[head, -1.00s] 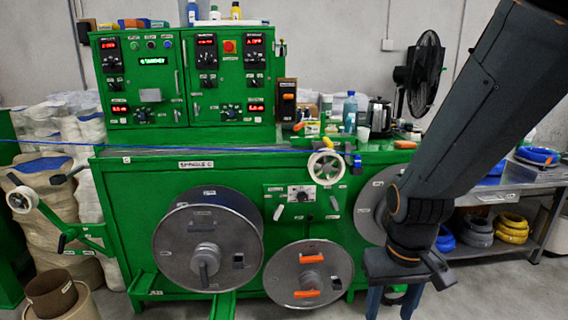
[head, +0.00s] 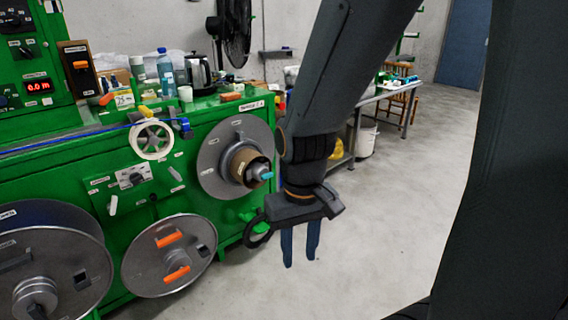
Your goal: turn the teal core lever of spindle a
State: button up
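Spindle A (head: 216,160) is a grey disc on the right part of the green machine's front, with a brown core (head: 241,160) at its middle. A small teal lever (head: 267,175) shows at the end of the core's grey hub. My gripper (head: 300,254) points down, to the right of and below the lever. Its two blue-grey fingers are apart with nothing between them. It looks clear of the spindle, though its depth from it is hard to tell. My arm hides what is just right of the spindle.
A disc with orange handles (head: 150,262) and a large reel (head: 80,242) stick out at the lower left. A black ring-shaped handle (head: 257,232) is beside my gripper. Grey floor (head: 410,220) is open to the right.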

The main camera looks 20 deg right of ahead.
aim_at(264, 176)
jog(key=z, duration=1.6)
jog(key=k, duration=0.7)
jog(key=u, duration=0.75)
jog(key=i, duration=1.1)
jog(key=u, duration=0.85)
